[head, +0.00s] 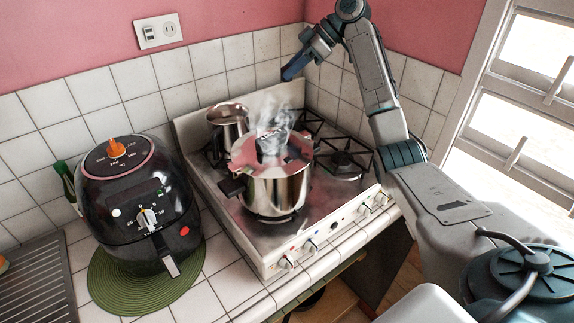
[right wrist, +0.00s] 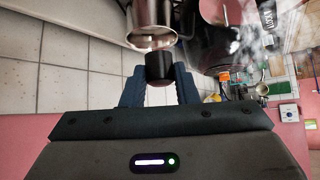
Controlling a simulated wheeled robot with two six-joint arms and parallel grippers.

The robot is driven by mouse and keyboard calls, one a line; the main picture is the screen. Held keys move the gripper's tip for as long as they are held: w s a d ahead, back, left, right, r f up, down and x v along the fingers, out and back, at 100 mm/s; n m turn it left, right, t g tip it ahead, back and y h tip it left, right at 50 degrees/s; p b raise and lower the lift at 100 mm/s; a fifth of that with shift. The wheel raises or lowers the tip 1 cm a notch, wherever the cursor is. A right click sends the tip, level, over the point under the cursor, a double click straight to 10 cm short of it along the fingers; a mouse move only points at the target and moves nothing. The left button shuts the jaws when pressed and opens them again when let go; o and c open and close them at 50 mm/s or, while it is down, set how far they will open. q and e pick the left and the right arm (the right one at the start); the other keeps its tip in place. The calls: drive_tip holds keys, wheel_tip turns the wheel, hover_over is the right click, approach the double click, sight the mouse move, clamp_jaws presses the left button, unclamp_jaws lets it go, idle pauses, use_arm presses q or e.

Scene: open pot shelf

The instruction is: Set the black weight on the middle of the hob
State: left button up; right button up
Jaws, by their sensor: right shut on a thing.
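The white hob (head: 318,200) stands against the tiled corner. A large steaming steel pot (head: 275,190) stands on its front left part, and a smaller steel pot (head: 228,122) stands behind it at the back left. My right gripper (head: 290,72) is high above the back of the hob, near the tiled wall. In the right wrist view, its blue fingers are shut on the black weight (right wrist: 159,67), a short dark cylinder. The weight cannot be made out in the head view. The large pot and steam hide part of the hob's middle. My left gripper is not in view.
A black air fryer (head: 135,205) stands on a green round mat (head: 112,285) left of the hob. A green bottle (head: 66,183) is behind it. The large pot's dark handle (head: 232,187) sticks out to the left. Bare black burner grates (head: 345,163) lie at the right.

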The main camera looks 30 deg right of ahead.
drive_tip(key=f+b, duration=0.2)
drive_tip(key=f, duration=0.5)
drive_tip(key=f+b, duration=0.2)
drive_tip(key=f, duration=0.6)
drive_tip(key=f+b, duration=0.2)
drive_tip(key=f, duration=0.6)
drive_tip(key=shift+w+d, duration=0.15)
drive_tip(key=shift+w, duration=0.1)
drive_tip(key=shift+f, duration=0.6)
wheel_tip(320, 180, down, 3)
drive_tip(key=shift+f+p, duration=0.1)
drive_tip(key=shift+p, duration=0.45)
drive_tip(key=shift+f, duration=0.15)
drive_tip(key=shift+f, duration=0.1)
drive_tip(key=o, duration=1)
